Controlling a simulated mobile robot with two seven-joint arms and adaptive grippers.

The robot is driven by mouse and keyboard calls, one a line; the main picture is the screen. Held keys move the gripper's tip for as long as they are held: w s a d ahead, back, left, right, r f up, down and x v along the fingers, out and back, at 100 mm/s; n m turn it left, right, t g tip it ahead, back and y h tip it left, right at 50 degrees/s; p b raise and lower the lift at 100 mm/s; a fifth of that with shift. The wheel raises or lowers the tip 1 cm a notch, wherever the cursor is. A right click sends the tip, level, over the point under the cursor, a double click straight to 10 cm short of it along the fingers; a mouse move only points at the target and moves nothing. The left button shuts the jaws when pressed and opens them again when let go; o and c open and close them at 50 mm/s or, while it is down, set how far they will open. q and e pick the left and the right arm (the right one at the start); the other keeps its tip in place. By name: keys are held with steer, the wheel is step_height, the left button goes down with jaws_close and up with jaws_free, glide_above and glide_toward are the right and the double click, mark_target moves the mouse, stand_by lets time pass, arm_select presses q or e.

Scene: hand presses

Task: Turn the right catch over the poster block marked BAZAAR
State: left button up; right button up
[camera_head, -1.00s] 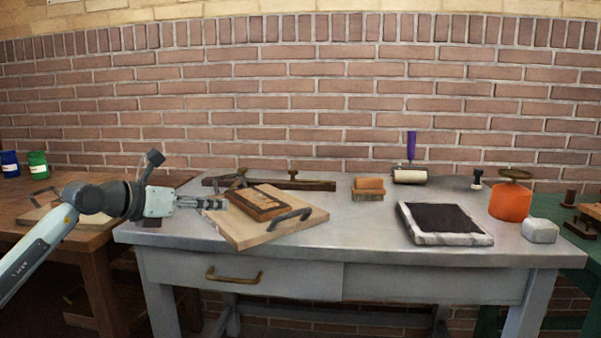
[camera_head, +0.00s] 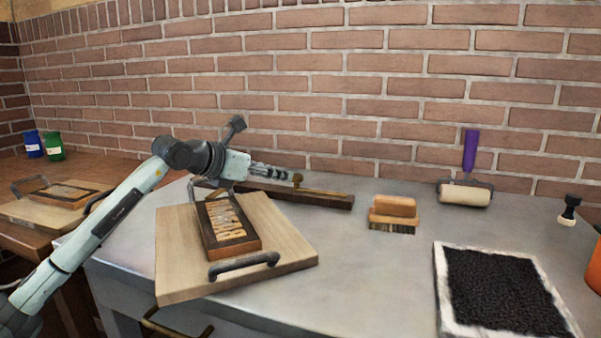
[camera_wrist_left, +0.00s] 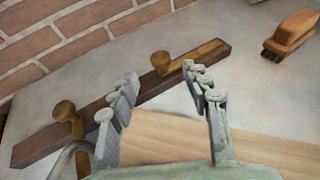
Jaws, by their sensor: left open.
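The poster block (camera_head: 230,225), dark-framed with raised pale letters I cannot read surely, lies on a wooden board (camera_head: 285,245). Behind it lies a dark wooden bar (camera_head: 325,199) with brass fittings. In the left wrist view the right catch (camera_wrist_left: 198,53) is a brass strip lying along the bar, with a round knob (camera_wrist_left: 160,62) at its left end. The left catch (camera_wrist_left: 64,111) has its strip across the bar. My left gripper (camera_head: 288,174) is open and empty above the bar; its fingertips (camera_wrist_left: 159,73) appear either side of the right knob, contact unclear. My right gripper is not in view.
A black handle (camera_head: 244,264) stands on the board's front. A brush (camera_head: 394,212), roller (camera_head: 465,193), black inked slab (camera_head: 500,290) and small stamp (camera_head: 569,211) stand to the right. Another press board (camera_head: 30,212) is on the left table. The grey tabletop (camera_head: 365,275) has free room mid-right.

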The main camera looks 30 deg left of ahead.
mark_target(295, 176)
arm_select(q)
steer(key=p+x, duration=0.1)
steer(key=x, duration=0.4)
steer(key=shift+w+d+f, duration=0.1)
steer(key=shift+w+f, duration=0.2)
steer(key=shift+w, duration=0.35)
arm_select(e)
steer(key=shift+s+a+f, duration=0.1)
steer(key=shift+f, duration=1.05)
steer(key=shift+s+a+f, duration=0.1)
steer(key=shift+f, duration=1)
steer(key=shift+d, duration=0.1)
arm_select(q)
jaws_close()
